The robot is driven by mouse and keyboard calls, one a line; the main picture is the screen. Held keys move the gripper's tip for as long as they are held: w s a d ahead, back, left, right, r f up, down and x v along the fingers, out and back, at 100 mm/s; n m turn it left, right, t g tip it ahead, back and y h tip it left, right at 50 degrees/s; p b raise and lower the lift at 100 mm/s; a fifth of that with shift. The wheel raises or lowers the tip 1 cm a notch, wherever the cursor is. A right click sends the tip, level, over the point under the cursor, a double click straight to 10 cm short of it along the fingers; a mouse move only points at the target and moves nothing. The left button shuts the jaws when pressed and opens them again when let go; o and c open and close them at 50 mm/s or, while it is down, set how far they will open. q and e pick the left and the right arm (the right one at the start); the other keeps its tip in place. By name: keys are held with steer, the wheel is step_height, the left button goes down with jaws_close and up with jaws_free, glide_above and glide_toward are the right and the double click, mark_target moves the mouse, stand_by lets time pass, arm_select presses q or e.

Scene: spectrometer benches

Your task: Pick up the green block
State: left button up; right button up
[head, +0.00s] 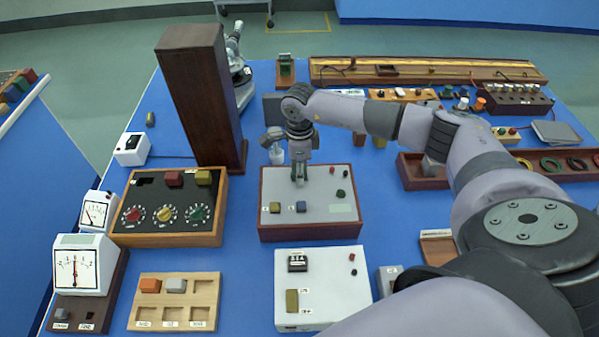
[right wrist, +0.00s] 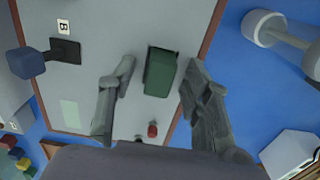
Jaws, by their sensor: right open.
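The green block (right wrist: 160,72) lies on the grey panel top (right wrist: 205,12) in the right wrist view. My right gripper (right wrist: 157,78) is open, with one finger on each side of the block and a visible gap to each. In the head view my right gripper (head: 299,180) points down at the wooden-framed grey panel (head: 325,190). It hides the green block there. My left gripper is not in view.
A blue block (head: 301,206) and a yellow block (head: 275,207) sit at the panel's front left. Small red and dark knobs (head: 341,193) are to the right. A tall brown post (head: 202,95) and a dial box (head: 168,214) stand to the left.

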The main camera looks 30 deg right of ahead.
steer(key=shift+c, duration=0.5)
jaws_close()
steer(key=shift+r, duration=0.2)
step_height(320, 180, up, 23)
steer(key=b, duration=0.2)
steer(key=shift+f, duration=0.15)
stand_by(0.5)
